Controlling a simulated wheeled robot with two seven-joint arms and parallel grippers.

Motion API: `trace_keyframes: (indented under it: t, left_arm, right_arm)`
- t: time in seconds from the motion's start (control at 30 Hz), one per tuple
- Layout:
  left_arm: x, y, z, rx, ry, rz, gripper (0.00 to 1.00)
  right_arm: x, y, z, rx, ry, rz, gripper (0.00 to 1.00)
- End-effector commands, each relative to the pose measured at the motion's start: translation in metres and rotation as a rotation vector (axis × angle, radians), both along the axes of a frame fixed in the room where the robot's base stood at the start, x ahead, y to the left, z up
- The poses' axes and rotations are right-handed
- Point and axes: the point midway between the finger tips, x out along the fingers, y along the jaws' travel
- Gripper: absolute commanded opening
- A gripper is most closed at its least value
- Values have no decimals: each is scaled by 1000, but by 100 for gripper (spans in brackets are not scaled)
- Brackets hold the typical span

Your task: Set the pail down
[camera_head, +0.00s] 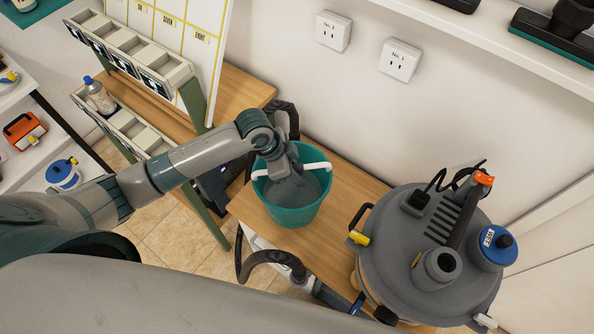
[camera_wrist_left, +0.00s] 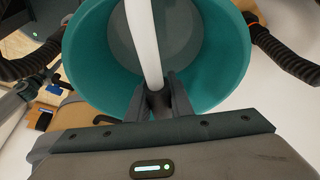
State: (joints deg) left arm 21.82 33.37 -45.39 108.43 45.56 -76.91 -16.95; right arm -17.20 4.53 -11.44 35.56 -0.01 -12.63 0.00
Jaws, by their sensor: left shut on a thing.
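The pail (camera_head: 296,215) is a teal bucket with a white bar handle (camera_head: 316,166) across its top and grey inside. In the head view it appears over the wooden bench, left of the grey vacuum; whether its base touches the bench is hidden. My left gripper (camera_head: 291,172) is above the pail's mouth, shut on the white handle. In the left wrist view the fingers (camera_wrist_left: 158,101) close around the handle (camera_wrist_left: 143,40), with the teal pail (camera_wrist_left: 222,80) beyond, looking into its mouth. My right gripper is not in view.
The wooden bench (camera_head: 350,195) runs along the wall. A large grey vacuum (camera_head: 390,250) with a blue-capped part (camera_head: 496,246) stands to the right of the pail. A black corrugated hose (camera_head: 270,257) loops in front. A bin rack (camera_head: 130,45) stands at left.

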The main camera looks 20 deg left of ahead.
Motion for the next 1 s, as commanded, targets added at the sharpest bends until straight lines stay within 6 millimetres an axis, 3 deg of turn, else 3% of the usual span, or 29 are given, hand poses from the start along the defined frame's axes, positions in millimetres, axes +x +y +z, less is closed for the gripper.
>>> trace_keyframes:
  t: [0.23,0.6,1.0]
  left_arm:
    - [1,-1,0,-4,-4,1,0]
    - [1,-1,-32,-3,-4,0,0]
    - [2,-1,-35,-3,-5,-1,0]
  right_arm:
    - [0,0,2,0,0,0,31]
    - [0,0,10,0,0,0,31]
    - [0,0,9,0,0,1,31]
